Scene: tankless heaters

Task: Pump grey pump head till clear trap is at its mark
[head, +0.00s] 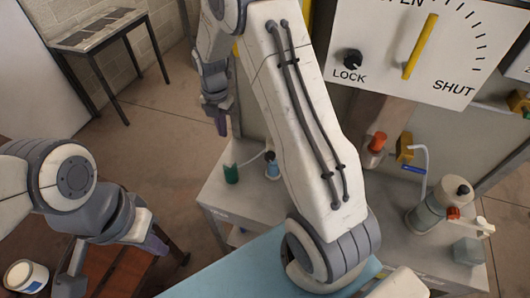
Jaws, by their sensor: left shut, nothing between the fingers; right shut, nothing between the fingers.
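A grey pump-like unit (428,214) stands on the grey bench at the right, with a pale rounded top (457,188), a red-orange knob (453,213) and a pale handle (478,226). I cannot tell which part is the pump head or the clear trap, and no level mark can be read. My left gripper (157,246) is shut and empty at the lower left, over the reddish-brown table and far from the unit. My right gripper (220,123) is shut and empty, hanging above the floor left of the bench. My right arm crosses the middle and hides part of the bench.
A white panel (458,70) with a yellow lever (420,46) and a LOCK knob (352,60) is above the bench (415,250). A green bottle (231,173) and a blue-white bottle (272,166) stand at the bench's left. A white tub (25,277) is lower left.

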